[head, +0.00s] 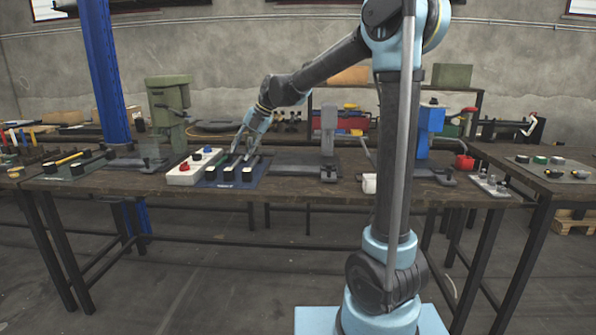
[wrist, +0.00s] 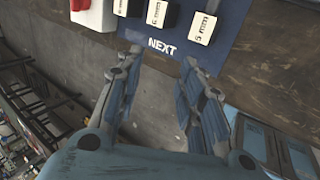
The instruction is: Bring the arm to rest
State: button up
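My arm reaches out from its blue base over the workbench. My gripper (head: 243,144) is above the blue mat near the front of the bench. In the wrist view my gripper (wrist: 160,70) is open, with its fingers apart and nothing between them. The fingertips point at the edge of the blue mat (wrist: 235,8), which bears the word NEXT. Black blocks with white labels, one of them a 6 mm block (wrist: 156,12), stand on the mat beyond the fingertips.
A white box with buttons (head: 185,176) stands left of the mat. A green press (head: 168,110), a grey press (head: 329,140) and a blue press (head: 428,130) stand along the workbench (head: 150,184). A blue column (head: 104,70) rises at left. The floor in front is clear.

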jog(key=s+d+f+m+t+h, duration=0.1)
jog(key=s+d+m, duration=0.35)
jog(key=d, duration=0.35)
jog(key=s+d+f+m+h, duration=0.1)
jog(key=s+d+f+m, duration=0.1)
jog(key=s+d+m, duration=0.35)
jog(key=s+d+f+m+t+h, duration=0.1)
jog(key=s+d+m, duration=0.2)
jog(key=d+m, duration=0.5)
jog(key=s+d+f+m+h, duration=0.3)
jog(key=s+d+f+m, duration=1.1)
jog(key=s+d+m, duration=0.2)
jog(key=shift+s+d+f+m, duration=0.35)
jog(key=shift+s+d, duration=0.35)
jog(key=shift+s, duration=0.4)
